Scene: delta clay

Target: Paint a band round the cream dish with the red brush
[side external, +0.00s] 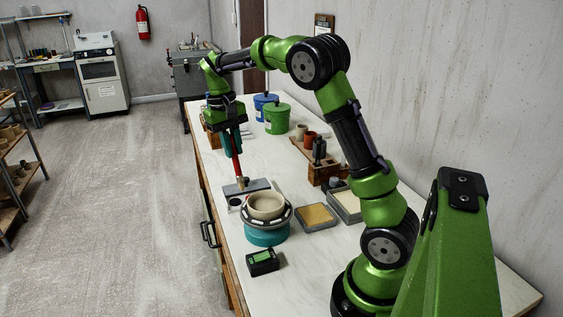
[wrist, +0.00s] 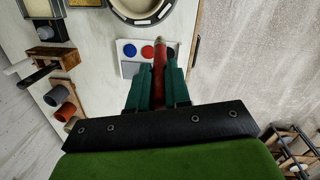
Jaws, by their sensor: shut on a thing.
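The cream dish (side external: 266,206) sits upright on a round turntable with a grey rim and a teal base (side external: 266,235). In the wrist view the turntable and dish (wrist: 140,8) are cut off by the top edge. My gripper (side external: 234,143) has teal fingers and is shut on the red brush (side external: 237,168), which points down. In the wrist view my gripper (wrist: 158,80) holds the brush (wrist: 159,62) between its fingers. The brush tip is over a pale palette (wrist: 124,70) with blue, red and black paint spots. I cannot tell whether the tip touches it.
A black box with a green display (side external: 262,262) lies in front of the turntable. A tan-filled tray (side external: 317,216) and a grey tray (side external: 347,205) stand to its right. Behind are a wooden holder (side external: 322,174), small pots, a green bucket (side external: 277,119) and a blue bucket (side external: 262,103).

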